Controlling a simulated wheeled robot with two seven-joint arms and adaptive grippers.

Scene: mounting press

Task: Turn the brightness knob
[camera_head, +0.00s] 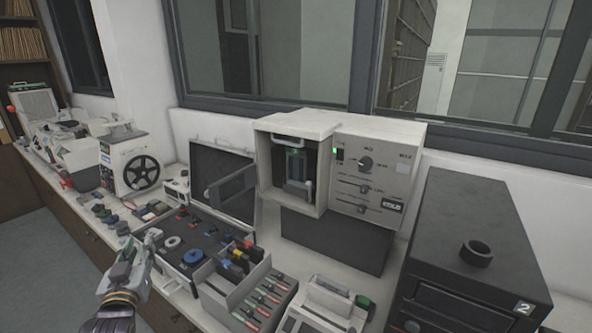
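A round dark knob (366,163) sits on the front panel of the pale mounting press (375,130) at the back centre. Its printed label is too small to read. Below it are slider-like controls (364,188). My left gripper (152,237) is at the lower left, over the near-left part of the bench. It is well apart from the knob, which lies to its right and farther back. The view does not show clearly whether its fingers are open or shut, and I see nothing held in it. My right gripper is not in view.
A grey rack of coloured-handled tools (240,290) and an open black case (222,185) stand between my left gripper and the press. A white device (325,305) lies in front. A black box (465,240) stands at the right. A reel machine (130,160) is at the left.

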